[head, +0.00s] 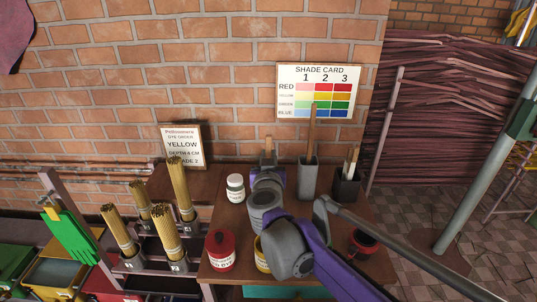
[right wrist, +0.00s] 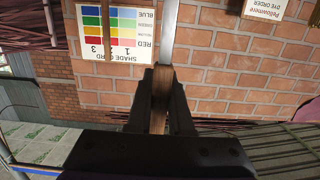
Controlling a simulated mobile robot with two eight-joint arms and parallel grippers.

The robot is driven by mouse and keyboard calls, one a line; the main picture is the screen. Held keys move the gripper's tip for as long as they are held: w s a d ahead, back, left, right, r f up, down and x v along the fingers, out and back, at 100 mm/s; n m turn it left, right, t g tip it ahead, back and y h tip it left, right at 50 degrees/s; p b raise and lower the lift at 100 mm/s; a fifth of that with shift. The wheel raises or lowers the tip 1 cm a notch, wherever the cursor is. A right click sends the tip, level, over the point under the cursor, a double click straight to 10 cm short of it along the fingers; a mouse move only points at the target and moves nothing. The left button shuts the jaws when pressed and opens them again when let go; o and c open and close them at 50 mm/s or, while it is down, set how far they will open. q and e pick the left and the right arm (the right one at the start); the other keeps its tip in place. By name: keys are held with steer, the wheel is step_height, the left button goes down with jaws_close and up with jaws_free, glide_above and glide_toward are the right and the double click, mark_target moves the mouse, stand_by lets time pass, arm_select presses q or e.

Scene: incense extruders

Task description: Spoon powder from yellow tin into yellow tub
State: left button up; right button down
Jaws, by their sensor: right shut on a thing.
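My right gripper (head: 268,160) reaches over the table and is shut on a wooden handle (head: 268,143). In the right wrist view the fingers (right wrist: 160,95) close on this handle, and a flat metal shaft (right wrist: 168,35) runs on from it; its far end is out of frame. A yellow container (head: 262,256) stands at the table's front, mostly hidden behind my right arm. I cannot tell whether it is the yellow tin or the yellow tub; no second one shows clearly. My left gripper is not in view.
A red tin (head: 220,252), a white jar (head: 235,187), a grey holder (head: 308,180) with a wooden stick, a dark brush pot (head: 347,186) and a small red pot (head: 362,243) stand around my arm. A order card (head: 183,146) reads YELLOW; a shade card (head: 319,91) hangs behind.

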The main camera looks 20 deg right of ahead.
step_height(320, 180, down, 13)
steer(key=b, duration=0.8)
steer(key=shift+r, duration=0.15)
steer(key=shift+s, duration=0.1)
stand_by(0.5)
steer(key=shift+r+p, duration=4.45)
steer(key=shift+r, duration=3.2)
steer(key=shift+f, duration=0.1)
